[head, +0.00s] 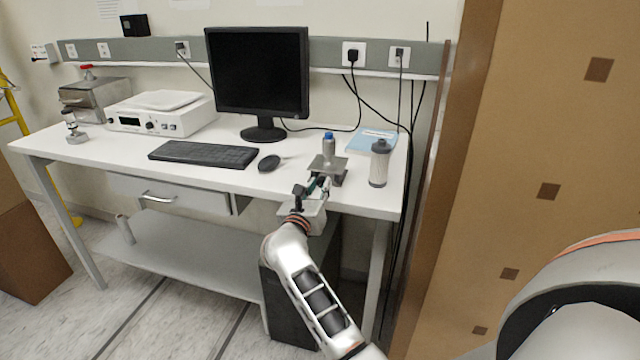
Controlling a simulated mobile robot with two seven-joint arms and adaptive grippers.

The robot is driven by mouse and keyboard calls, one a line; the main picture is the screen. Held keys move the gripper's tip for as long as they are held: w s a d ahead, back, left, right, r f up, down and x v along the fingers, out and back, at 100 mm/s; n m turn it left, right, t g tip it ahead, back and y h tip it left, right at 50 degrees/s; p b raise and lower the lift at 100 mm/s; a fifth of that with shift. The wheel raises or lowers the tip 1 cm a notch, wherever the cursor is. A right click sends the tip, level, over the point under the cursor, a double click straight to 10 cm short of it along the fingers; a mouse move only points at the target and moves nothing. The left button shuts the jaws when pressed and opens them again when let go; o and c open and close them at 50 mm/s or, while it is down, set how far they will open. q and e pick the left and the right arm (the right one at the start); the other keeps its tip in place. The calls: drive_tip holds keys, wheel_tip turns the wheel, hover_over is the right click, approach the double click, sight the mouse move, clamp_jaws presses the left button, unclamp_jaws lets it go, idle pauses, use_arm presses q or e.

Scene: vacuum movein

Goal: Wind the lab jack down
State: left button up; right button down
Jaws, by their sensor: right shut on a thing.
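The lab jack (328,163) stands near the front edge of the white desk, right of the mouse. A small bottle (328,144) with a blue cap stands upright on its top plate. My right gripper (320,186) reaches up from below to the front of the jack and is shut on its knob. The knob and most of the jack's lower part are hidden behind the gripper, and how far the jack is raised is hard to tell. My left gripper is not in view.
A grey-lidded bottle (379,164) stands close right of the jack, with a blue book (371,140) behind. The mouse (269,163), keyboard (203,154) and monitor (258,75) are to the left. A tall brown panel (540,130) rises past the desk's right end.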

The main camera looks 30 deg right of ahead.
drive_tip(key=c, duration=1.8)
unclamp_jaws()
drive_tip(key=v, duration=0.7)
drive_tip(key=shift+s+a, duration=0.15)
drive_tip(key=shift+s, duration=0.05)
